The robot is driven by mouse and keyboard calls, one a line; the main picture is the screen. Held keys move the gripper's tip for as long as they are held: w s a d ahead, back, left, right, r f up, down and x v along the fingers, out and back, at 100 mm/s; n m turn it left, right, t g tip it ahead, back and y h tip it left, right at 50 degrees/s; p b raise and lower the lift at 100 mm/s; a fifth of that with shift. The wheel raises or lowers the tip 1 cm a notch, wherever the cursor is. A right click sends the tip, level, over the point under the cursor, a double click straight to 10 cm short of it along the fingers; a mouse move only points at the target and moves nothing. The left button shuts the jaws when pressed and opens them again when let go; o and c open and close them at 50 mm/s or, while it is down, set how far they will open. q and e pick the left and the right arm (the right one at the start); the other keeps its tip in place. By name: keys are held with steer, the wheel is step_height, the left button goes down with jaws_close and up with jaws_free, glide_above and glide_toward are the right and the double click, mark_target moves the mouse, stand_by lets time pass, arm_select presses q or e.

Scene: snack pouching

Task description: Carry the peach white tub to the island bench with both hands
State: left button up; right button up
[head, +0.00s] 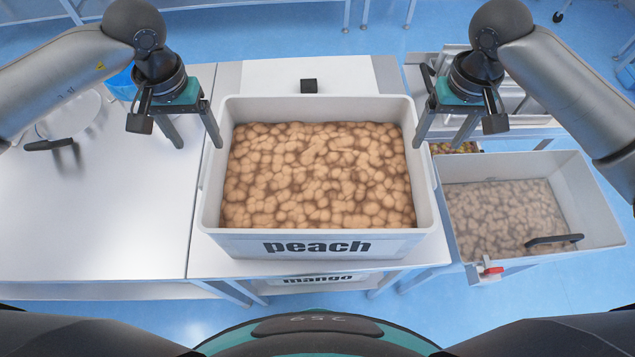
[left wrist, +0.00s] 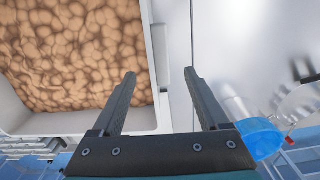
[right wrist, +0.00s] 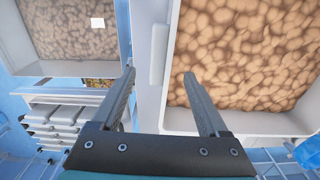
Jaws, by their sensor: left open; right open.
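The peach white tub (head: 320,244) stands on a table in the middle of the head view, full of brown lumpy pieces, its label facing me. My left gripper (head: 200,143) is open above the tub's left rim; in the left wrist view its fingers (left wrist: 161,84) point down on either side of the line of the tub wall (left wrist: 157,45). My right gripper (head: 442,143) is open above the right rim; in the right wrist view its fingers (right wrist: 158,75) are spread around the line of the tub wall (right wrist: 172,50). I cannot tell whether any finger touches the tub. The island bench is not clearly identifiable.
A second grey-white tub (head: 600,205) with similar pieces stands lower at the right, with a black handle lying over it. A tub labelled mango (head: 318,281) is below the table. A steel worktop (head: 95,220) lies at the left, with a clear round lid-like item on it.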

mark_target(207, 155)
arm_select(q)
step_height(207, 155, down, 7)
steer(key=shift+f, duration=0.1)
arm_select(e)
step_height(207, 155, down, 7)
steer(key=shift+f, duration=0.1)
arm_select(q)
jaws_close()
arm_select(e)
jaws_close()
stand_by(0.8)
arm_select(q)
steer(key=shift+w+r, duration=0.25)
steer(key=shift+r, duration=0.05)
arm_select(e)
steer(key=shift+w+r, duration=0.25)
steer(key=shift+r, duration=0.05)
